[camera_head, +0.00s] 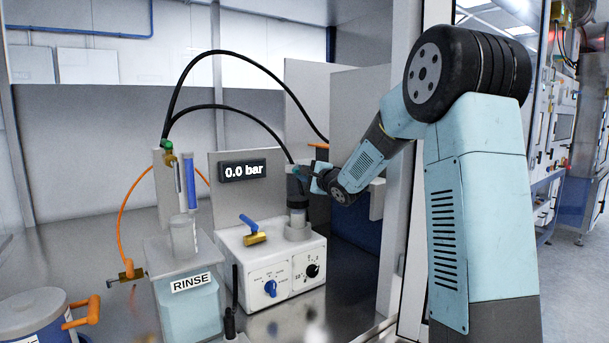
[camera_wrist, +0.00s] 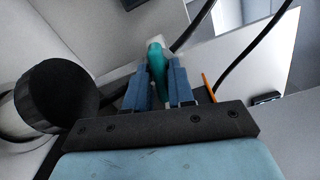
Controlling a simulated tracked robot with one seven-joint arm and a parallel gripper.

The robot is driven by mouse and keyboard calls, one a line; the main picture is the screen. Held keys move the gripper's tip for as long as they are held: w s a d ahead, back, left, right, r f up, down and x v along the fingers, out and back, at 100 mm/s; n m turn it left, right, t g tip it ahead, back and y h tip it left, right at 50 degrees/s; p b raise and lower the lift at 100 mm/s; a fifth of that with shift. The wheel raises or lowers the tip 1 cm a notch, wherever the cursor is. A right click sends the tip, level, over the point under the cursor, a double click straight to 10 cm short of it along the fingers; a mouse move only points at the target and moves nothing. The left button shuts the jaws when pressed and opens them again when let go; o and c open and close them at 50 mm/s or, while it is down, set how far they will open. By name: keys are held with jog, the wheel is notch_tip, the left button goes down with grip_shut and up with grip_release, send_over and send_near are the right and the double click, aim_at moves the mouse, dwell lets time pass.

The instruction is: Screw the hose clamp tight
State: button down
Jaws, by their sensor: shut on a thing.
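My gripper (camera_head: 305,173) is at the black-topped vessel on the white unit in the head view. In the wrist view, the two blue fingers of my gripper (camera_wrist: 158,84) are closed on a teal piece (camera_wrist: 155,62). It sits between the fingertips, with a pale part behind it. I cannot tell whether the teal piece is the hose clamp's screw; the clamp band is not clearly visible.
The white unit (camera_head: 262,262) carries knobs, a brass valve with a blue lever (camera_head: 251,229) and a display (camera_head: 243,171) reading 0.0 bar. A RINSE container (camera_head: 190,308) stands left. In the wrist view, a black round part (camera_wrist: 60,95) is close left of my fingers.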

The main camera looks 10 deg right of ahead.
jog(key=m, duration=0.7)
jog(key=shift+d+f+m, duration=0.25)
jog(key=shift+m, duration=0.05)
jog(key=c, duration=1.3)
grip_release()
jog(key=o, duration=0.4)
jog(key=shift+a+r, duration=0.15)
jog(key=shift+v, duration=3.05)
jog(key=shift+a, duration=0.1)
